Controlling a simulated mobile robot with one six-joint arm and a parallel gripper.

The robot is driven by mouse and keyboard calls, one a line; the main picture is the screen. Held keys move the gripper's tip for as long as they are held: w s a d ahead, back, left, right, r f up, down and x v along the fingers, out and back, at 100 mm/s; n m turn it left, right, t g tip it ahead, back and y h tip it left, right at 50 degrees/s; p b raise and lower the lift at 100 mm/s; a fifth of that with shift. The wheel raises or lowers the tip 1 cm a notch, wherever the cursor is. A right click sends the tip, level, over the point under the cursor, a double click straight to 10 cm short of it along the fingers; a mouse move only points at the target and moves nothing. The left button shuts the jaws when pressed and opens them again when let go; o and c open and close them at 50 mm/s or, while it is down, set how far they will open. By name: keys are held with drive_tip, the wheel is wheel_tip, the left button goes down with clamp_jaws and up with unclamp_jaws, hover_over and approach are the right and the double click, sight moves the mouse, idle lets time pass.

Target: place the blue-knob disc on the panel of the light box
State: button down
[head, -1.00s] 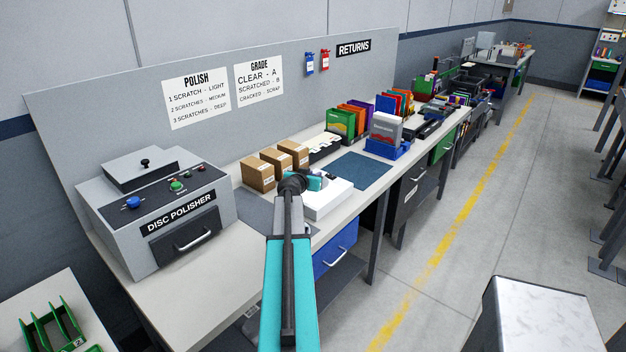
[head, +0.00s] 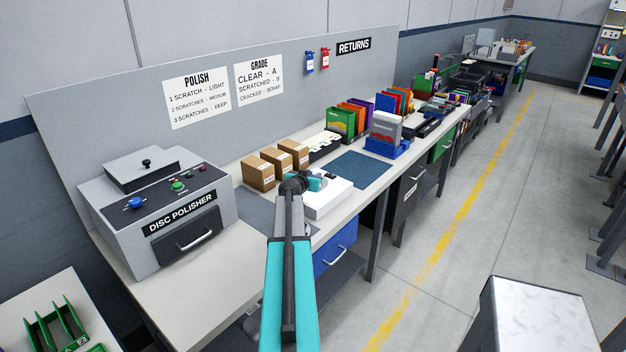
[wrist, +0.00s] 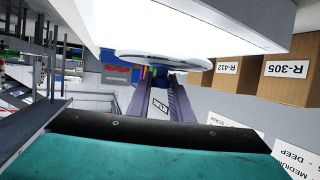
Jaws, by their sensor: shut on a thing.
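The light box (head: 332,203) is a white box with a bright top on the bench, partly behind my arm in the head view. Its glowing panel (wrist: 225,18) fills the top of the wrist view, which looks upside down. The pale disc (wrist: 190,59) lies close along the panel; I cannot tell whether they touch. Its blue knob (wrist: 160,71) is between the fingers of my gripper (wrist: 160,80), which is shut on it. In the head view my gripper (head: 314,182) is at the light box, and the disc is hidden.
Cardboard boxes (head: 258,173) stand just behind the light box. The disc polisher (head: 155,210) is to the left. A dark blue mat (head: 358,168) lies clear to the right, before blue holders (head: 387,148) and colored cases.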

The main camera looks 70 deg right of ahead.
drive_tip(key=shift+f, duration=0.85)
drive_tip(key=shift+f, duration=0.15)
drive_tip(key=c, duration=1.6)
unclamp_jaws()
drive_tip(key=shift+a+r, duration=0.1)
drive_tip(key=shift+r, duration=0.1)
drive_tip(key=shift+b+v, duration=0.7)
drive_tip(key=shift+v, duration=1.55)
drive_tip(key=shift+b+v, duration=1.1)
drive_tip(key=shift+v, duration=2.55)
